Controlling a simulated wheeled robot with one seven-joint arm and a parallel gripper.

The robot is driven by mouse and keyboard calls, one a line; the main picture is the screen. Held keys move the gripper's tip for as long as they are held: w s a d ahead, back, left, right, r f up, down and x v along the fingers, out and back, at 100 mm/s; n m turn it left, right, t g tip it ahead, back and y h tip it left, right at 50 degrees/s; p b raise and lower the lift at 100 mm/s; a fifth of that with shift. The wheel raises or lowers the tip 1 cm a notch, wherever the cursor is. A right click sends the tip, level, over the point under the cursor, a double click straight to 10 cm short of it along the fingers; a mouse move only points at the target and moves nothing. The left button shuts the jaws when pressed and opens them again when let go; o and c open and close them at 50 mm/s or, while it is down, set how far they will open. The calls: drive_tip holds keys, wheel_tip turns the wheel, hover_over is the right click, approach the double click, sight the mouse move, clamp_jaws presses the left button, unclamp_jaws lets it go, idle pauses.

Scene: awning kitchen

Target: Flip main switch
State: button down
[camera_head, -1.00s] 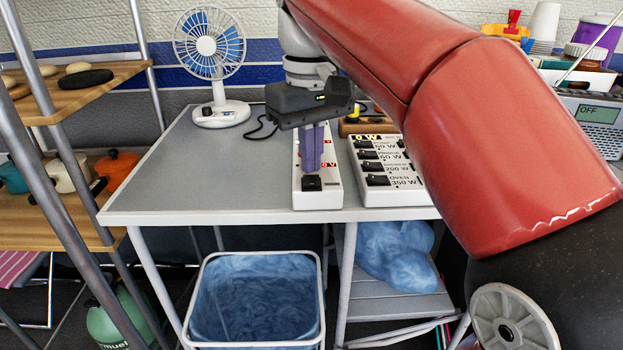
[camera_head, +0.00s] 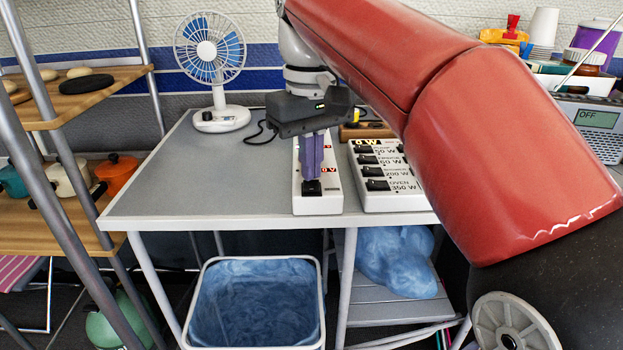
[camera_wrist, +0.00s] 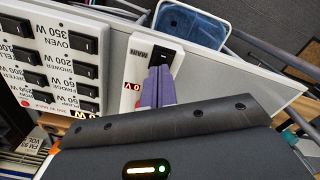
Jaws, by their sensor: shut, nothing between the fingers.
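The main switch (camera_head: 312,188) is a black rocker near the front end of a narrow white box (camera_head: 335,203) on the grey table. In the wrist view the main switch (camera_wrist: 159,58) shows beside the printed word MAIN. My gripper (camera_head: 311,178) has purple fingers, is shut and empty, and points down over the box. Its tips are at the rear edge of the switch, partly covering it. In the wrist view my gripper (camera_wrist: 158,72) also reaches the switch's edge; I cannot tell whether it touches. A red "0 V" readout shows beside the fingers.
A wider white panel (camera_head: 408,203) with several labelled black switches, such as OVEN 350 W, stands just right and reads 0 W. A fan (camera_head: 221,118) stands at the back left. The table's left half (camera_head: 190,180) is clear. A lined bin (camera_head: 255,342) stands below the front edge.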

drive_tip(key=shift+r+p, duration=1.3)
drive_tip(key=shift+r, duration=1.85)
drive_tip(key=s+d+f+m+t, duration=0.1)
drive_tip(key=s+d+f, duration=0.1)
drive_tip(key=s+d+f+m+t, duration=0.1)
drive_tip(key=s+d+f, duration=0.1)
drive_tip(key=f, duration=0.1)
drive_tip(key=s+d+f, duration=0.2)
drive_tip(key=f, duration=0.1)
drive_tip(key=shift+d+m+t, duration=0.25)
drive_tip(key=shift+m+t, duration=0.15)
drive_tip(key=s+d+f+m+t, duration=0.1)
drive_tip(key=s+d+f, duration=0.1)
drive_tip(key=s+f, duration=0.2)
drive_tip(key=s+d+f+m+t, duration=0.1)
drive_tip(key=s+d+f, duration=0.2)
drive_tip(key=f, duration=0.6)
drive_tip(key=shift+s+d+f+m+t, duration=0.2)
drive_tip(key=shift+s+f+m+t, duration=0.1)
drive_tip(key=shift+s+m+t, duration=0.1)
drive_tip(key=shift+w, duration=0.1)
